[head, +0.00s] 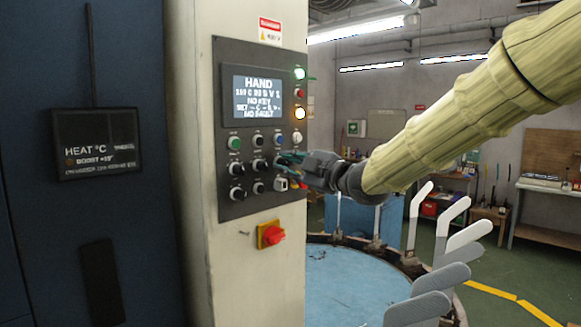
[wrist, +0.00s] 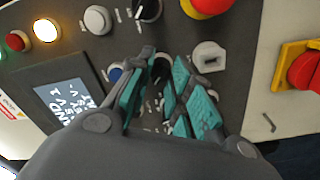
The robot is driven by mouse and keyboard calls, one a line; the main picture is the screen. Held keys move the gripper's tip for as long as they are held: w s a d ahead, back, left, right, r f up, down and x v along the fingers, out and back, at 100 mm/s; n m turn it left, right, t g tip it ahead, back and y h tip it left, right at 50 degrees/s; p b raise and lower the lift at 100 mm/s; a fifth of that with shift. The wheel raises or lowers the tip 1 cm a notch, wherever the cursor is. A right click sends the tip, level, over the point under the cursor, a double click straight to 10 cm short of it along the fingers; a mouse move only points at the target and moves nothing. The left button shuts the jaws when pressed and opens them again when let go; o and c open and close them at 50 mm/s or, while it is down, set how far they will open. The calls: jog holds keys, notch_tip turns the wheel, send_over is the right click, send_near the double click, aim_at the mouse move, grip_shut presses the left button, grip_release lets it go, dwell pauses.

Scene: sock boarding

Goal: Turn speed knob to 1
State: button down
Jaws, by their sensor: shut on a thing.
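The control panel (head: 222,110) is a dark plate on a pale cabinet, with rows of buttons and black knobs. My gripper (head: 284,162) is at the panel's right side, in the middle knob row. In the wrist view its teal-padded fingers (wrist: 163,82) close around a dark round knob (wrist: 161,62), mostly hidden between them. I take this for the speed knob, but its label and pointer cannot be read. Another black knob (wrist: 148,9) is at the top of the wrist view. The screen (head: 258,98) reads HAND at its top.
A white key switch (wrist: 208,57) and a red mushroom button (wrist: 208,4) are close to the fingers. A red-and-yellow switch (head: 270,235) is below the panel. A round blue table (head: 350,285) with upright white sock boards (head: 455,212) stands to the right.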

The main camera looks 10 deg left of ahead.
jog(key=c, duration=1.3)
grip_release()
jog(key=v, duration=1.2)
jog(key=shift+f, duration=0.1)
